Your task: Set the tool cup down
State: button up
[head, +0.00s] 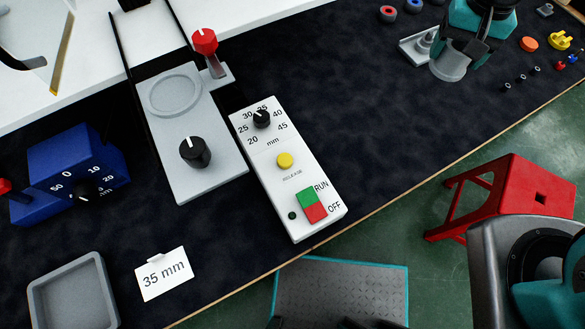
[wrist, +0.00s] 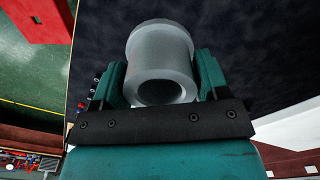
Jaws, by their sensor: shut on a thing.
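The tool cup is a pale grey hollow cylinder with a wider collar; in the wrist view the cup (wrist: 161,50) sits between the two teal fingers of my gripper (wrist: 160,80), its open end facing the camera. In the head view my gripper (head: 460,50) is at the top right over the dark bench mat, shut on the cup (head: 448,68). The cup's lower end looks close to the mat; I cannot tell whether it touches.
A white control panel (head: 280,190), a grey plate with a round recess (head: 182,165), a blue dial box (head: 75,165), a "35 mm" card (head: 163,274) and a grey tray (head: 75,300) are on the left. Small coloured parts (head: 560,40) lie at right. A red stool (head: 510,195) stands off the bench.

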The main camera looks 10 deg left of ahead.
jog(key=shift+s+a+m+b, duration=1)
jog(key=shift+s+a+b, duration=0.95)
jog(key=shift+b, duration=1.05)
jog(key=f, duration=0.6)
jog(key=f+b, duration=0.1)
jog(key=f, duration=1.2)
jog(key=shift+w+a+f+b, duration=0.25)
jog(key=shift+w+b, duration=0.05)
jog(key=shift+f, duration=0.15)
jog(key=o, duration=1)
jog(key=shift+o, duration=0.2)
